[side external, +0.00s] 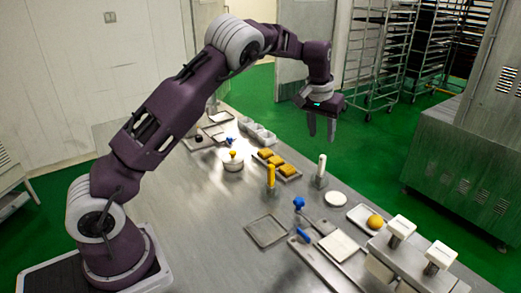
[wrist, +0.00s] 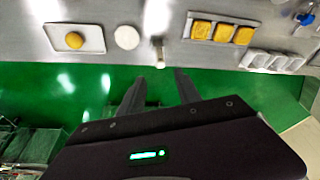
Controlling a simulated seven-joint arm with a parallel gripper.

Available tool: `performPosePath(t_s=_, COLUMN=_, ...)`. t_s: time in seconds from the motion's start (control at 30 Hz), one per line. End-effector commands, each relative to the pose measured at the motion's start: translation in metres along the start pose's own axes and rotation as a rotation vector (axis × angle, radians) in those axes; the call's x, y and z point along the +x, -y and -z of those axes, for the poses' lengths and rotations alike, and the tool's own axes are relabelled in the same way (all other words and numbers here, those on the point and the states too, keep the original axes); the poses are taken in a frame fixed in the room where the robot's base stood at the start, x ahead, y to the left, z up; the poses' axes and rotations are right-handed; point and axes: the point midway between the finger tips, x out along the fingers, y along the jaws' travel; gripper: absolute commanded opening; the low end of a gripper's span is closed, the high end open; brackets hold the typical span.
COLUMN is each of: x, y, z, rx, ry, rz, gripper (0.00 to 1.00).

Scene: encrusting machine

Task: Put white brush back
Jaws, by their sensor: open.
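A white-handled brush (side external: 321,167) stands upright near the table's far edge, in or on a small grey metal block. In the wrist view a small upright object (wrist: 158,48) at the table edge looks like the same brush, seen from above; its details are too small to tell. My gripper (side external: 321,132) is open and empty, raised above and behind the brush in the side view. In the wrist view my gripper (wrist: 158,88) has its fingers apart over the green floor, just beyond the table edge. Nothing is between the fingers.
A yellow brush (side external: 271,177) and blue-handled tools (side external: 299,203) stand nearby. A white disc (side external: 335,199), a tray with a yellow bun (side external: 376,221), and yellow squares on a tray (side external: 276,163) lie around. Bare table (side external: 205,235) is at the front left.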

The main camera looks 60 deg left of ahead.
Motion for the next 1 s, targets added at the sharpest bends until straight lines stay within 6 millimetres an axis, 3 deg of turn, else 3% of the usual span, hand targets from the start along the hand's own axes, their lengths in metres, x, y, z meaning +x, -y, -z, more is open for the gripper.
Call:
performPosePath(t_s=0.07, x=-0.01, y=0.0, z=-0.002, rx=-0.007, ry=-0.004, rz=-0.009, gripper=0.4)
performPosePath(t_s=0.13, x=-0.037, y=0.001, z=-0.011, rx=-0.022, ry=-0.01, rz=-0.037, gripper=0.4)
performPosePath(t_s=0.27, x=-0.124, y=0.0, z=-0.062, rx=-0.034, ry=-0.022, rz=-0.13, gripper=0.4)
performPosePath(t_s=0.37, x=-0.186, y=-0.002, z=-0.129, rx=0.007, ry=-0.039, rz=-0.191, gripper=0.4)
performPosePath(t_s=0.4, x=-0.206, y=-0.002, z=-0.162, rx=0.037, ry=-0.05, rz=-0.208, gripper=0.4)
performPosePath(t_s=0.5, x=-0.239, y=0.002, z=-0.247, rx=0.129, ry=-0.091, rz=-0.218, gripper=0.4)
performPosePath(t_s=0.6, x=-0.244, y=0.012, z=-0.319, rx=0.215, ry=-0.137, rz=-0.188, gripper=0.4)
performPosePath(t_s=0.7, x=-0.236, y=0.023, z=-0.363, rx=0.271, ry=-0.17, rz=-0.15, gripper=0.4)
performPosePath(t_s=0.8, x=-0.23, y=0.029, z=-0.382, rx=0.296, ry=-0.186, rz=-0.126, gripper=0.4)
performPosePath(t_s=1.0, x=-0.228, y=0.03, z=-0.386, rx=0.299, ry=-0.187, rz=-0.122, gripper=0.4)
